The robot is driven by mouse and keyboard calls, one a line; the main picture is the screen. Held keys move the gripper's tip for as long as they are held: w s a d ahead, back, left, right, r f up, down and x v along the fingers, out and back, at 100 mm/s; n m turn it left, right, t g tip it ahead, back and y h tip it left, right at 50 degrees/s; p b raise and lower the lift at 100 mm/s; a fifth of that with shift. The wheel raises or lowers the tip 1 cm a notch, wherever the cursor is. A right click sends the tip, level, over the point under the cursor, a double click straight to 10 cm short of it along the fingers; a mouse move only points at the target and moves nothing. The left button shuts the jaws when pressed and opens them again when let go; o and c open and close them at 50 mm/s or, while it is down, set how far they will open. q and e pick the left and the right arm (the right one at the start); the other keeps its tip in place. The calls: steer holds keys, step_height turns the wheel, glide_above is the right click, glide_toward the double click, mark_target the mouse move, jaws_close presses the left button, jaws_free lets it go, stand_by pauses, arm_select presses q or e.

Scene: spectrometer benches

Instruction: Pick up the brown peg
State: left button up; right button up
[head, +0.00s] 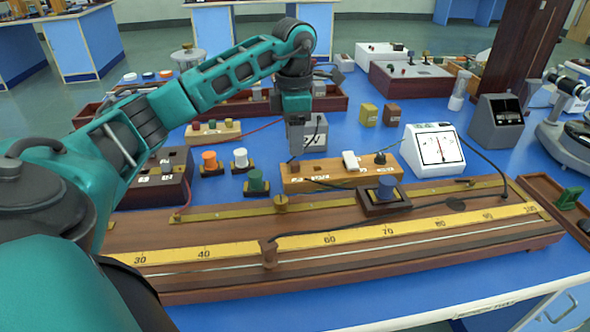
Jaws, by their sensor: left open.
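My left gripper (296,150) points straight down over the left end of a light wooden plug box (330,184) on the blue bench. It is open. A small brown peg (295,167) shows just below its fingertips, partly hidden by them; I cannot tell whether they touch it. Another brown upright piece (268,254) stands on the long wooden metre bridge, nearer to me and apart from the gripper. My right gripper is not in view.
The metre bridge (400,262) spans the front of the bench. Orange (209,160), white (240,158) and green (257,181) knobs stand left of the plug box.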

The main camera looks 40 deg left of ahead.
mark_target(295, 162)
arm_select(q)
steer(key=f, duration=0.3)
steer(key=f+b, duration=0.1)
steer(key=f, duration=0.1)
steer(key=shift+s+d+f, duration=0.2)
steer(key=shift+d, duration=0.1)
steer(key=shift+c, duration=0.5)
jaws_close()
